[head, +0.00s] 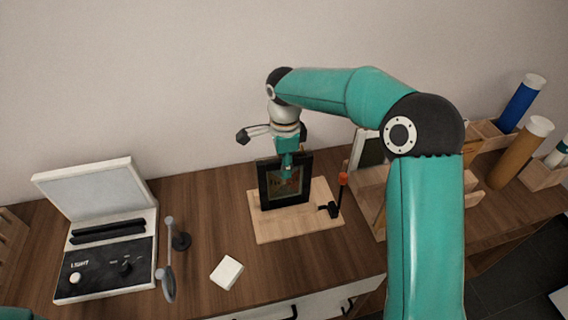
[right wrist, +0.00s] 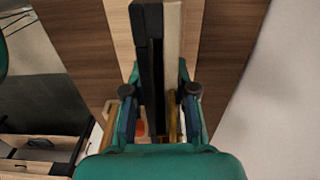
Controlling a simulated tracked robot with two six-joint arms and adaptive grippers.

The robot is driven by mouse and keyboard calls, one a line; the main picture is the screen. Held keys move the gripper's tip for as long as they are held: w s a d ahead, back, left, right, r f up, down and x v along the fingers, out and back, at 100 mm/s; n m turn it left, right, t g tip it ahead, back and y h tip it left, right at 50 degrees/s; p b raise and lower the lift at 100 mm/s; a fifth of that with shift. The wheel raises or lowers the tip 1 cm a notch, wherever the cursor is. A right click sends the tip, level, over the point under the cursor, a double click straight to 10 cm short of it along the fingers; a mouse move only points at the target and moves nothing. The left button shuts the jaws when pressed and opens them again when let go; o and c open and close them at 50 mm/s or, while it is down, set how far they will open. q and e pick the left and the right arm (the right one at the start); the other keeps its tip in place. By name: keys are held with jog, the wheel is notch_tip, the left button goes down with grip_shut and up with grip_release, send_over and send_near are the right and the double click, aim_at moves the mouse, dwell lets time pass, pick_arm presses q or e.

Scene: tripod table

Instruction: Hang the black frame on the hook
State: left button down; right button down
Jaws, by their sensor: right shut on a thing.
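The black frame (head: 266,190) stands upright over a light wooden board (head: 270,228) on the table, with a small brownish picture inside it. I cannot tell whether its lower edge touches the board. My right gripper (head: 288,168) reaches down from above and is shut on the frame's top edge. In the right wrist view, the frame (right wrist: 149,45) shows edge-on between the two fingers of my right gripper (right wrist: 159,108). I cannot make out the hook clearly in either view. My left gripper is not in view.
A toggle clamp with a red-orange tip (head: 343,179) stands at the board's right side. A light box (head: 105,265), a dark-based stand (head: 181,240) and a white block (head: 227,272) are to the left. Wooden racks with tubes (head: 521,103) fill the right. The wall behind is bare.

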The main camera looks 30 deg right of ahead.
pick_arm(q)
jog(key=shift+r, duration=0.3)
pick_arm(e)
jog(key=shift+w+f, duration=0.1)
jog(key=shift+f, duration=0.15)
jog(key=shift+f, duration=0.15)
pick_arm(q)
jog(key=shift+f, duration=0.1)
pick_arm(e)
jog(key=c, duration=0.9)
grip_release()
jog(key=shift+c, duration=0.2)
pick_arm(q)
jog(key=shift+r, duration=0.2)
pick_arm(e)
notch_tip(320, 180, up, 17)
jog(key=shift+f, duration=0.15)
